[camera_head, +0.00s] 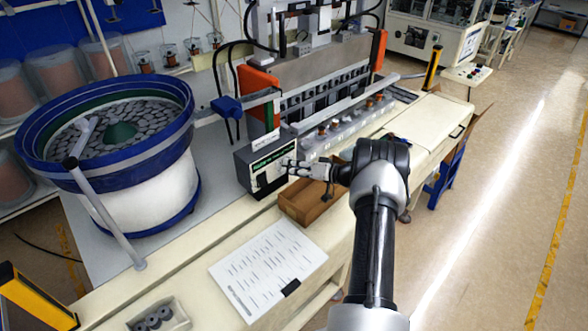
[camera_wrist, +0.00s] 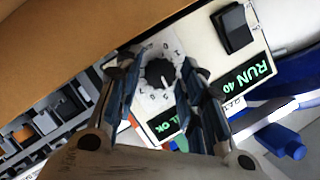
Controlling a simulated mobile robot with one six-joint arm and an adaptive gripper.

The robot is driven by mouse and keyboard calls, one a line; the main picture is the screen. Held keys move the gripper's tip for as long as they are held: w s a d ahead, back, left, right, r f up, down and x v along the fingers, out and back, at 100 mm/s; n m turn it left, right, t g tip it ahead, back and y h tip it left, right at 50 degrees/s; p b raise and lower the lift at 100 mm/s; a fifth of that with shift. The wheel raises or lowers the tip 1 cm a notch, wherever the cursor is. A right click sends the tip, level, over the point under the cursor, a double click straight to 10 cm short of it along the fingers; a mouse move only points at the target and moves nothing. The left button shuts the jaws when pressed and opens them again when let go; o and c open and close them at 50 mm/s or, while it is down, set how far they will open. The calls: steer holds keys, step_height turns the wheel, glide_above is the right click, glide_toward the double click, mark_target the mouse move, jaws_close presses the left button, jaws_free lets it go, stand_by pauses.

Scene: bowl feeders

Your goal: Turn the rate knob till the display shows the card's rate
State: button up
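The control box (camera_head: 250,172) stands on the bench, with my gripper (camera_head: 287,166) at its front face. In the wrist view, the black rate knob (camera_wrist: 159,73) sits on a white numbered dial, between the spread fingers of my gripper (camera_wrist: 159,70). Gaps show on both sides of the knob, and contact cannot be made out. The green display (camera_wrist: 245,79) reads "RUN 40". A white card (camera_head: 265,140) stands on top of the box; its writing is too small to read.
A black rocker switch (camera_wrist: 236,27) and a second green display (camera_wrist: 168,125) are beside the knob. A brown wooden tray (camera_head: 309,205) lies below the box. A printed sheet (camera_head: 250,258) lies on the bench. The blue-rimmed bowl feeder (camera_head: 155,185) stands left.

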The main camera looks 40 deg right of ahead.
steer(key=v, duration=1.2)
steer(key=shift+o, duration=0.5)
